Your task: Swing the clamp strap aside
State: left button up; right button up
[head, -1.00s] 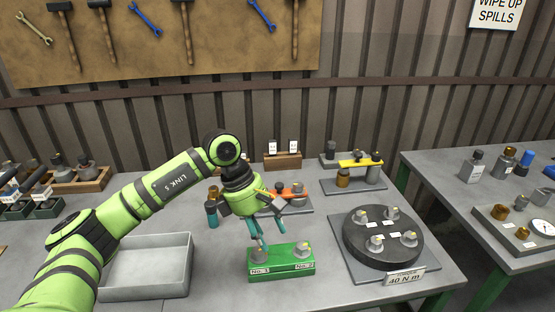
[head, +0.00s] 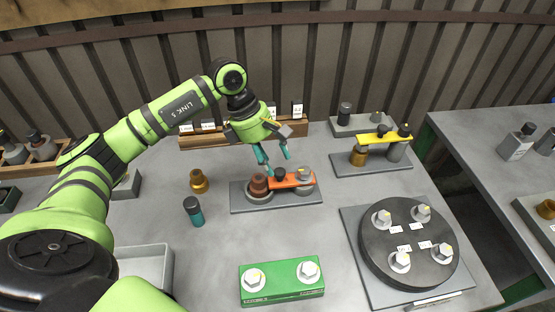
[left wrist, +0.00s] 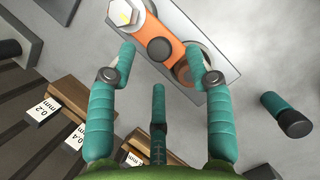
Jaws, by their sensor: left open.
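The orange clamp strap (head: 292,181) lies across a grey base plate (head: 236,203), with a black knob (head: 280,172) near its middle. Its right end is at a silver hex bolt (head: 304,175), and its left end is by a rust-brown round part (head: 259,184). My left gripper (head: 273,158) is open and empty, pointing down just above and behind the strap. In the left wrist view the strap (left wrist: 176,30) shows beyond the open fingers (left wrist: 162,54), and one finger overlaps the brown part. I cannot tell whether any finger touches. My right gripper is not in view.
A brass part (head: 199,181) and a teal-and-black cylinder (head: 194,212) stand left of the plate. A green block (head: 282,290) with bolts is in front. A black disc (head: 385,262) is at right, a yellow strap fixture (head: 372,165) behind it. A wooden card rack (head: 200,143) stands behind.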

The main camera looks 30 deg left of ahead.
aim_at(280, 171)
pick_arm(q)
jog(key=p+x, duration=0.1)
jog(key=x, duration=0.2)
jog(key=shift+f, duration=0.2)
jog(key=shift+w+d+f, duration=0.1)
jog(key=shift+w+f, duration=0.05)
jog(key=shift+f, duration=0.1)
grip_shut()
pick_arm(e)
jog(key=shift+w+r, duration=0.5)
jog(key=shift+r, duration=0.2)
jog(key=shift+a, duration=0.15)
